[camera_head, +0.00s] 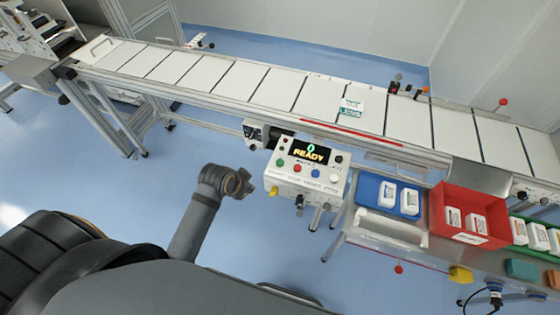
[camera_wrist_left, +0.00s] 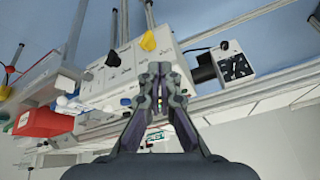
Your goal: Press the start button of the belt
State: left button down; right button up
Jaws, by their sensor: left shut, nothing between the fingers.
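The white control box (camera_head: 305,182) stands at the front side of the belt (camera_head: 225,78). Its display (camera_head: 309,151) reads "READY" below a green 0. Its top face carries a blue button (camera_head: 314,169), a white button (camera_head: 334,177) and red and green ones. The button labels are too small to read, so I cannot tell which is start. My left arm (camera_head: 205,205) reaches up left of the box; its fingers are not clear there. In the left wrist view my left gripper (camera_wrist_left: 160,72) is shut and empty, in front of the box (camera_wrist_left: 118,58). My right gripper is not in view.
A blue tray (camera_head: 365,190) and a red bin (camera_head: 439,199) with white containers stand right of the box. A yellow knob (camera_wrist_left: 148,41) sticks out from the box. The blue floor (camera_head: 150,195) left of the box is open.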

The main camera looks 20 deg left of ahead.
pick_arm(q)
jog(key=w+d+r+m+t+h, duration=0.1)
jog(key=w+m, duration=0.3)
jog(key=w, duration=0.4)
jog(key=w+d+r+m+t+h, duration=0.2)
jog(key=w+d+r+m, duration=0.1)
jog(key=w, duration=0.5)
jog(key=shift+w+d+r+m, duration=0.25)
jog(key=shift+w+r+m, duration=0.15)
jog(key=shift+m, duration=0.4)
jog(key=shift+f, duration=0.1)
jog(key=b, duration=0.7)
send_over(279, 163)
notch_tip(279, 163, down, 7)
jog(key=shift+r, duration=0.1)
jog(key=shift+f+b, duration=0.4)
jog(key=shift+f, duration=0.55)
jog(key=shift+f, duration=0.4)
